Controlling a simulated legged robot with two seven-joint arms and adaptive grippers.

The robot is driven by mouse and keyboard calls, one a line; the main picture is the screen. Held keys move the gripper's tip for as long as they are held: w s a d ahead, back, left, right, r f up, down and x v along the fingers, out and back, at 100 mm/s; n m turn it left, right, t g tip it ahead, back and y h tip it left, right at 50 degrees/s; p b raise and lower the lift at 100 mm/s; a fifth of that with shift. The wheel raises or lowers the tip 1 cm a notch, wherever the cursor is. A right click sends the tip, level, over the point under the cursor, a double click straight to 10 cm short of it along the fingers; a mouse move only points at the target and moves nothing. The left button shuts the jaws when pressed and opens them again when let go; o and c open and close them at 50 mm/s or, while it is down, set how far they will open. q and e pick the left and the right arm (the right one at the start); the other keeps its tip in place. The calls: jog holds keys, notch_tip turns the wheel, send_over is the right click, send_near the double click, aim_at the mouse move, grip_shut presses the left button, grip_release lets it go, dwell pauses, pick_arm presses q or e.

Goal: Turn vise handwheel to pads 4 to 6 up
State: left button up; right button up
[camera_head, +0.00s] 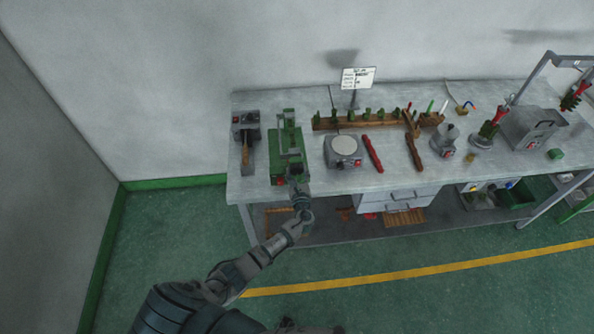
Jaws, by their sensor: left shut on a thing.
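A green machine (276,148), which looks like the vise, stands on the left part of the grey workbench. My left arm reaches up from the bottom of the view to its front end. My left gripper (296,175) is at the front right of the green machine, shut on what appears to be its handwheel. The handwheel is hidden by the gripper or too small to make out, and so are any pad numbers. My right gripper is not in view.
A grey device with a wooden handle (246,152) stands close left of the vise. A wooden rack (350,123) and a sign (358,77) stand behind. Drawers (398,198) hang under the bench.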

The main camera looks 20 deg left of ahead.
pick_arm(q)
jog(key=shift+s+f+m, duration=0.15)
jog(key=shift+f+m, duration=0.15)
jog(key=shift+f, duration=0.15)
dwell(0.3)
jog(key=o, duration=1)
jog(key=shift+o, duration=0.8)
jog(key=shift+w+r, duration=0.15)
jog(key=shift+w, duration=0.05)
jog(key=v, duration=1.2)
